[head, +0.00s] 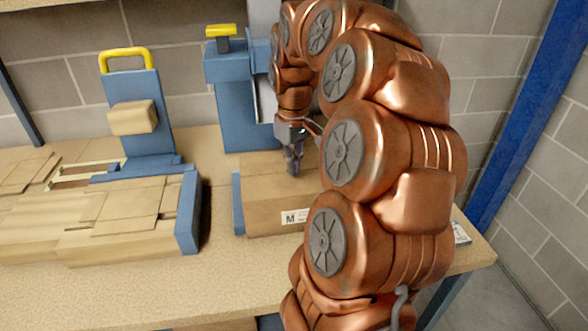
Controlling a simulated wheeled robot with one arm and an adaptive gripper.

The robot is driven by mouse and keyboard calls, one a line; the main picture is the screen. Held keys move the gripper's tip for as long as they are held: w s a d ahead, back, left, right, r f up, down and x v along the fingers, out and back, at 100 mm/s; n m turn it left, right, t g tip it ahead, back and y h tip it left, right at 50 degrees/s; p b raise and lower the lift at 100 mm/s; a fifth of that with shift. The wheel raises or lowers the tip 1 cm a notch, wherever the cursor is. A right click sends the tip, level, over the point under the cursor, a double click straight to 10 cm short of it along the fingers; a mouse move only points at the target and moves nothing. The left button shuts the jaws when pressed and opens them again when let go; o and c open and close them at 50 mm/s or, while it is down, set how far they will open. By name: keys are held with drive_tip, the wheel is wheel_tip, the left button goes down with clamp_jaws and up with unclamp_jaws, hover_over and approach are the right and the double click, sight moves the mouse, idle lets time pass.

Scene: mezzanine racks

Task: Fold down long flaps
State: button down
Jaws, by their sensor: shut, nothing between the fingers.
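A cardboard box (262,205) with a white label marked M stands on the workbench, held at its left end by a blue plate. My gripper (293,170) is shut and empty, pointing down over the top of this box. I cannot tell whether its tip touches the cardboard. My arm hides the right part of the box and most of its right-hand flaps. The visible top of the box looks flat.
A blue press with a yellow knob (227,90) stands behind the box. Left are a blue fixture with a yellow handle (128,110) and stacked flat cardboard (90,225). Bare workbench (150,295) lies in front. A blue post (525,115) rises at right.

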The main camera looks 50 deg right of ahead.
wheel_tip(320, 180, up, 8)
drive_tip(key=p, duration=0.2)
drive_tip(key=shift+f, duration=0.2)
idle(0.6)
drive_tip(key=s+a+f+n, duration=0.1)
drive_tip(key=s+a+f, duration=0.1)
drive_tip(key=a, duration=0.7)
drive_tip(key=s+a+f+n, duration=0.1)
drive_tip(key=a+f, duration=0.1)
drive_tip(key=a, duration=0.6)
drive_tip(key=s+a+f+g, duration=0.1)
drive_tip(key=s+a+f, duration=0.3)
drive_tip(key=s, duration=0.3)
drive_tip(key=s+a+f, duration=0.4)
drive_tip(key=s+a, duration=0.2)
drive_tip(key=s, duration=0.1)
drive_tip(key=shift+s+a+f+m+g, duration=0.15)
drive_tip(key=shift+a+f+m+g, duration=0.15)
drive_tip(key=shift+f+g, duration=0.1)
